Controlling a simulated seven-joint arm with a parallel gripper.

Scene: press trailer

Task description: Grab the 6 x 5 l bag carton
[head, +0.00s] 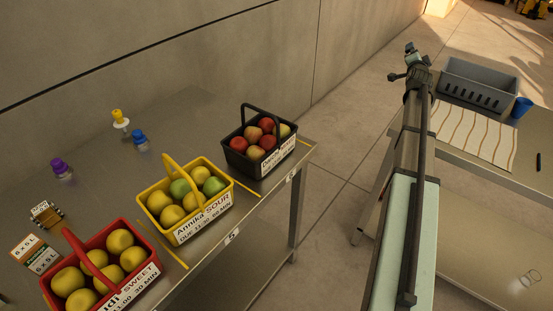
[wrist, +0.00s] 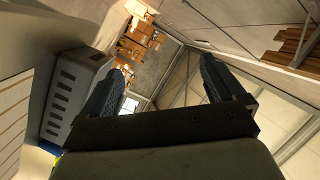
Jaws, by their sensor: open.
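On the steel table (head: 205,273) stand a red basket (head: 148,268), a yellow basket (head: 230,187) and a black basket (head: 232,153), all holding fruit. Purple, blue and yellow-topped items and a small brown labelled item (head: 46,215) stand behind. A second table (head: 530,183) at right holds a grey crate (head: 452,86).

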